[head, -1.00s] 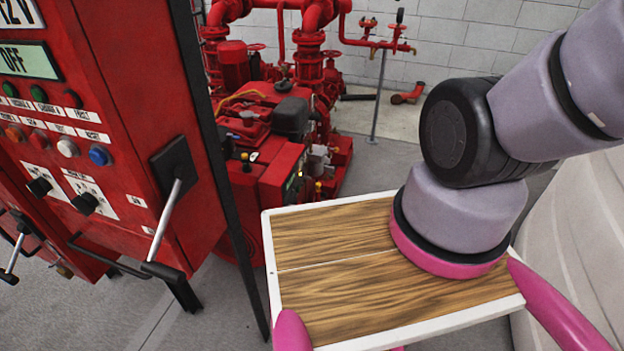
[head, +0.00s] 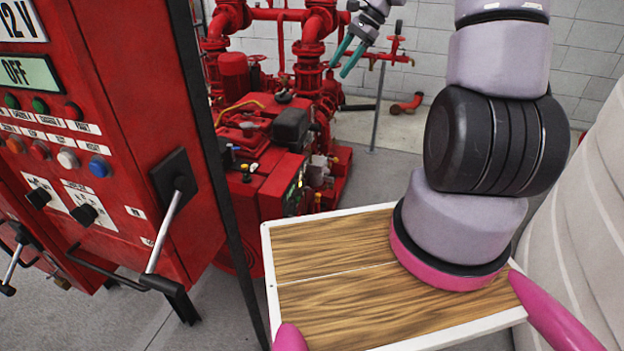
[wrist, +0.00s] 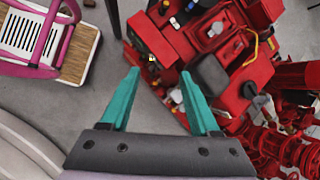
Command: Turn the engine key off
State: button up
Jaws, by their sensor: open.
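The red engine (head: 262,140) stands on the floor behind the control cabinet, with a small panel (head: 296,185) on its near right side. The engine also shows in the wrist view (wrist: 200,35), where a dark panel face with a small bright spot (wrist: 152,58) lies just beyond the fingertips. I cannot make out the key itself for certain. My gripper (head: 338,69) has teal fingers and is raised at the top, in front of the pipes. In the wrist view my gripper (wrist: 159,72) is open and empty, apart from the engine.
A red control cabinet (head: 130,130) with buttons, knobs and a grey lever handle (head: 164,228) fills the left. Red pipes (head: 315,40) rise behind the engine. A pale ribbed surface (head: 585,220) is at the right. Grey floor is clear between.

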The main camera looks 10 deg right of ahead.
jog(key=w+d+f+m+y, duration=0.2)
jog(key=w+f+m, duration=0.15)
jog(key=f, duration=0.85)
jog(key=w+d+f+m+y, duration=0.1)
jog(key=w+f+m+y, duration=0.2)
jog(key=f, duration=0.9)
jog(key=s+a+f+m+t+y, duration=0.15)
jog(key=f+m, duration=0.35)
jog(key=f, duration=0.6)
jog(key=s+f+m+t+y, duration=0.2)
jog(key=s+f+m, duration=0.15)
jog(key=f, duration=0.65)
jog(key=x, duration=1)
jog(key=shift+w+d+f+m, duration=0.2)
jog(key=shift+f+m, duration=0.1)
jog(key=shift+f, duration=0.1)
jog(key=shift+h, duration=0.25)
grip_shut()
